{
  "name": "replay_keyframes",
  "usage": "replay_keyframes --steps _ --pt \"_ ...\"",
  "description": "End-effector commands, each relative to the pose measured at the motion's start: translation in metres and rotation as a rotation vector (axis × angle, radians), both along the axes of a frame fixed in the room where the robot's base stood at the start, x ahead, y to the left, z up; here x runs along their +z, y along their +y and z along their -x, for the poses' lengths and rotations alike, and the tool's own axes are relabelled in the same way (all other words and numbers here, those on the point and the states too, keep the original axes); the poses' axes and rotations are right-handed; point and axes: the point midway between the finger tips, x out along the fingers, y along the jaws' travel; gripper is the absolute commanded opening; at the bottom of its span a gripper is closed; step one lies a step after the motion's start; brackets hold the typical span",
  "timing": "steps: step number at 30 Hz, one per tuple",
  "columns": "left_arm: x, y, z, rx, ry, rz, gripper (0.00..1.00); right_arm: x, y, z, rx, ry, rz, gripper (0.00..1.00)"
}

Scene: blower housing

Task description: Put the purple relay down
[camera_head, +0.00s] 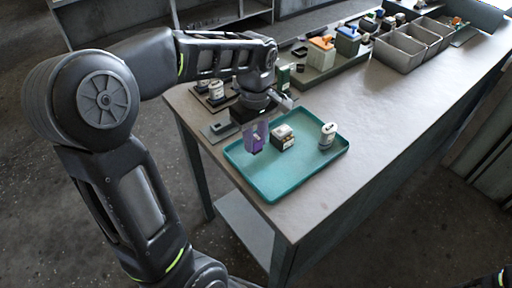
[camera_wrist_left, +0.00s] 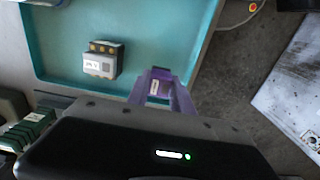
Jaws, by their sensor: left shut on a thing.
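My left gripper (camera_head: 256,146) points down at the left end of the teal tray (camera_head: 273,194), shut on the purple relay (camera_head: 257,142). In the left wrist view the relay (camera_wrist_left: 160,86) sits between the fingertips, and part of it is hidden by them. It appears over the tray, near its rim. I cannot tell whether it touches the tray floor. A dark relay with a pale top (camera_head: 283,138) stands in the tray just right of the gripper; it also shows in the left wrist view (camera_wrist_left: 102,61). My right gripper is out of view.
A white cylindrical part (camera_head: 327,135) stands at the tray's right end. The tray's front middle is bare. Small parts on a dark holder (camera_head: 215,93) stand behind the gripper. Farther back are an orange-topped block (camera_head: 321,50), a blue-topped block (camera_head: 347,40) and grey bins (camera_head: 399,54).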

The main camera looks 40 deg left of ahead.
Motion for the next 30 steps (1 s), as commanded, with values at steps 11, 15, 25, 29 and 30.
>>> replay_keyframes --steps 11,15,25,29,30 --pt "-0.031 -0.001 0.001 -0.001 0.003 0.000 0.01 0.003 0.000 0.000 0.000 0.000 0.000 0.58" --pt "-0.038 0.000 0.000 0.000 0.000 0.000 0.01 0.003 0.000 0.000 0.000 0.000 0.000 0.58" --pt "-0.041 0.000 0.000 -0.001 0.000 0.000 0.27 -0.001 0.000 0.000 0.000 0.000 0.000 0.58" --pt "-0.040 0.000 0.000 -0.001 0.000 0.000 0.38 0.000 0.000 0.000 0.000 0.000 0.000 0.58" --pt "-0.040 0.000 0.000 -0.001 0.000 0.000 0.41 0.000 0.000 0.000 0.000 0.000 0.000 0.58"
